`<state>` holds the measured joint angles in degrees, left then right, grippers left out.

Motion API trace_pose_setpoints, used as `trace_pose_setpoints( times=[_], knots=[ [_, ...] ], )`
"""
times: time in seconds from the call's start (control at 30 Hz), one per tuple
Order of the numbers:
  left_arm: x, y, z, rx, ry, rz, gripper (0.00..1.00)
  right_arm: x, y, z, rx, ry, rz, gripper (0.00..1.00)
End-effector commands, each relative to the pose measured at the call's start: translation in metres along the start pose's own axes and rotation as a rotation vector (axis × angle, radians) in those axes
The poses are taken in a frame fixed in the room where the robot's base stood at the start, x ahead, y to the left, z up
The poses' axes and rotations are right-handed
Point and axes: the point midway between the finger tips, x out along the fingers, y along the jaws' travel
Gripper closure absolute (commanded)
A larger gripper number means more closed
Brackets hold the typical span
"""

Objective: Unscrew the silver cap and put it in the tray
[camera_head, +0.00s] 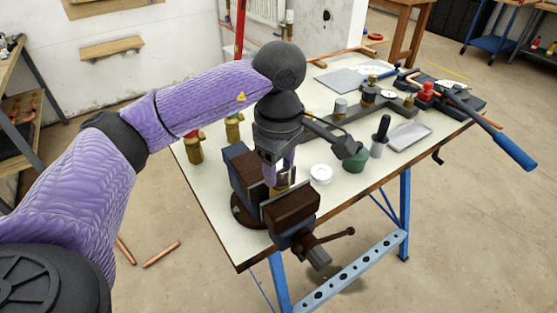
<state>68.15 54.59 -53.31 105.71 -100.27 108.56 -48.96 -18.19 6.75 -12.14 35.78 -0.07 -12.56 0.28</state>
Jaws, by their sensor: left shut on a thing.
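My left gripper (279,176) points straight down over the bench vice (290,205), its fingers between the vice's brown jaws. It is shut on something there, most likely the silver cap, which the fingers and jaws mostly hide. A small brass-coloured part (283,182) shows just below the fingers. I cannot tell whether the cap is still on its thread. A shallow grey metal tray (409,137) lies on the bench to the right, apart from the gripper, with no cap visible in it. My right gripper is not in view.
A dark manifold with fittings (350,115) lies behind. Brass valves (233,128) stand at the back left. A blue-handled tool (512,150) overhangs the right edge.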

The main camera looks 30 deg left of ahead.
Motion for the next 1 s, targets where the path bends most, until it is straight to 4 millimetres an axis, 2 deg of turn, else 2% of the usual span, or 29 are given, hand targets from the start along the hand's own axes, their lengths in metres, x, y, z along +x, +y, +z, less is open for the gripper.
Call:
trace_pose_setpoints(
  times=[0.03, 0.2, 0.3, 0.4, 0.57, 0.6, 0.67, 0.93, 1.0],
  knots=[
    [-0.005, -0.001, 0.000, -0.133, 0.000, -0.001, 1.00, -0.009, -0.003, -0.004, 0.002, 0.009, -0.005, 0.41],
    [-0.005, -0.001, 0.000, -0.659, 0.000, -0.002, 1.00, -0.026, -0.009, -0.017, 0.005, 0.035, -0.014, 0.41],
    [-0.004, 0.000, 0.000, -0.858, 0.001, -0.001, 1.00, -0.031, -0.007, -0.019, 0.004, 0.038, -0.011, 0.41],
    [-0.001, 0.000, 0.000, -0.924, 0.000, -0.001, 1.00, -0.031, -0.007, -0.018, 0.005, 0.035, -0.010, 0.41],
    [0.000, 0.000, 0.000, -0.924, 0.000, -0.001, 1.00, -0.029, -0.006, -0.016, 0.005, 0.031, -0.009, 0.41],
    [0.000, 0.000, 0.000, -0.923, 0.000, -0.001, 0.38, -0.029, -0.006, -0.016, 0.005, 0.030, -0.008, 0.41],
    [0.000, 0.000, 0.000, -0.923, 0.000, -0.001, 0.25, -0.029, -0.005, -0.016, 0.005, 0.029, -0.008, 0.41],
    [0.000, 0.000, 0.000, -0.913, 0.000, 0.000, 0.24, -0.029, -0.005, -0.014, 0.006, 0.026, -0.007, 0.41],
    [0.001, 0.000, 0.000, -0.840, 0.000, 0.000, 0.24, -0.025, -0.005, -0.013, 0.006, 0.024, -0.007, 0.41]
  ],
)
